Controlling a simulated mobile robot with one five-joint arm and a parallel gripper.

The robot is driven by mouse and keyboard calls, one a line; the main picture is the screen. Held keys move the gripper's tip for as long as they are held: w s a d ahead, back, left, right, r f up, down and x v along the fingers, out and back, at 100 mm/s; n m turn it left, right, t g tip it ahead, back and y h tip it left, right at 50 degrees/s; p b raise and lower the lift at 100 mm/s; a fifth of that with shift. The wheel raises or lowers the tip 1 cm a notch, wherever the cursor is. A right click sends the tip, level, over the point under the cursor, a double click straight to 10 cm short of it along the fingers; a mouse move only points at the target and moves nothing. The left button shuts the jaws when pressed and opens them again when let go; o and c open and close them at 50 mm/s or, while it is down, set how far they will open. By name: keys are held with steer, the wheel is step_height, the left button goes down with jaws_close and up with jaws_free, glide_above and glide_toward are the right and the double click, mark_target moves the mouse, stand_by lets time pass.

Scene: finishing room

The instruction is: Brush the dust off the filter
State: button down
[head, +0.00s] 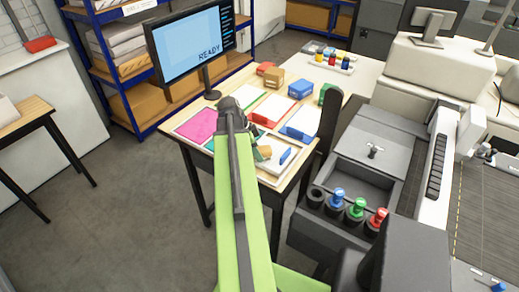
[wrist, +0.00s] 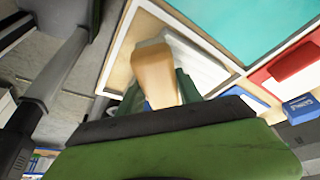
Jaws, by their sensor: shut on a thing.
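My gripper (wrist: 178,88) is shut on a tan, wooden-looking block that I take to be the brush (wrist: 153,75). The brush also shows as a small tan patch in the head view (head: 265,150), at the left part of a white-rimmed tray (head: 291,167) on the wooden table. A pale grey-white piece (wrist: 200,65) lies against or just behind the brush in the wrist view. I cannot tell whether it is the filter or the brush's bristles. Whether the brush touches anything is hidden. My arm covers part of the table.
On the table (head: 204,160) are a pink sheet (head: 197,125), a blue box (head: 300,88) and a tan box (head: 274,77). A monitor (head: 190,45) reading READY stands at the back left. A grey machine with coloured knobs (head: 355,209) is close on the right.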

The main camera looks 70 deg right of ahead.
step_height(320, 180, up, 6)
steer(key=p, duration=0.6)
steer(key=shift+w, duration=0.1)
step_height(320, 180, up, 3)
steer(key=p, duration=0.3)
steer(key=shift+r, duration=0.1)
